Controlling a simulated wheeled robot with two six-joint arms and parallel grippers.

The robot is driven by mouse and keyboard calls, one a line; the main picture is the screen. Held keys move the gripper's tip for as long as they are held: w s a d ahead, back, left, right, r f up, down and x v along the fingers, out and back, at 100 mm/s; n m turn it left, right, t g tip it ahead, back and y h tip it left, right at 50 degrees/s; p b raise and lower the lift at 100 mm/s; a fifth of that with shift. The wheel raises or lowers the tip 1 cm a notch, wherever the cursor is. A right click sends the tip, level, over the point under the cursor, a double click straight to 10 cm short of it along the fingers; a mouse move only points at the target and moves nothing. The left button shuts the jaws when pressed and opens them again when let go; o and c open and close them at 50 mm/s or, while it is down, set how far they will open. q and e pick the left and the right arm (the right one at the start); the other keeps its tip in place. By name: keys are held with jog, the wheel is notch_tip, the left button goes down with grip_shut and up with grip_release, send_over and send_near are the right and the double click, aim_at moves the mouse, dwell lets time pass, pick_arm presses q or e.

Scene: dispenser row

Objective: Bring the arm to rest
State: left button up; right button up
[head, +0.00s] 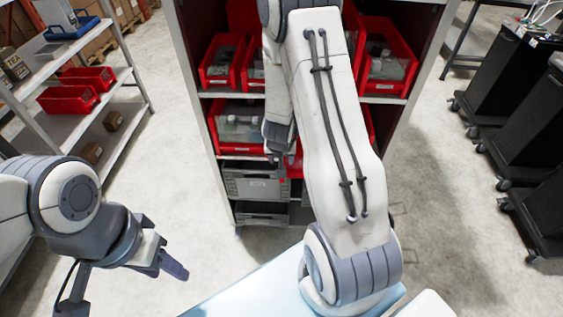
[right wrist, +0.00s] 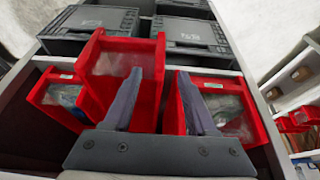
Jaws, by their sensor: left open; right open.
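My left gripper (head: 172,262) is open and empty above the bare floor at the lower left of the head view. My right arm reaches forward to the shelf cabinet (head: 197,70) in the middle. In the head view my right gripper (head: 277,150) is partly hidden by its own arm. In the right wrist view my right gripper (right wrist: 160,92) is open, its two dark fingers apart, in front of a red bin (right wrist: 95,52). I cannot tell whether the fingers touch that bin.
Red bins (head: 387,66) fill the cabinet's upper shelves, with a grey crate (head: 252,181) below. A rack (head: 60,125) with red boxes stands at left. Black wheeled carts (head: 510,90) stand at right. Floor (head: 165,190) between rack and cabinet is clear.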

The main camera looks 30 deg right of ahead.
jog(key=shift+v, duration=1.1)
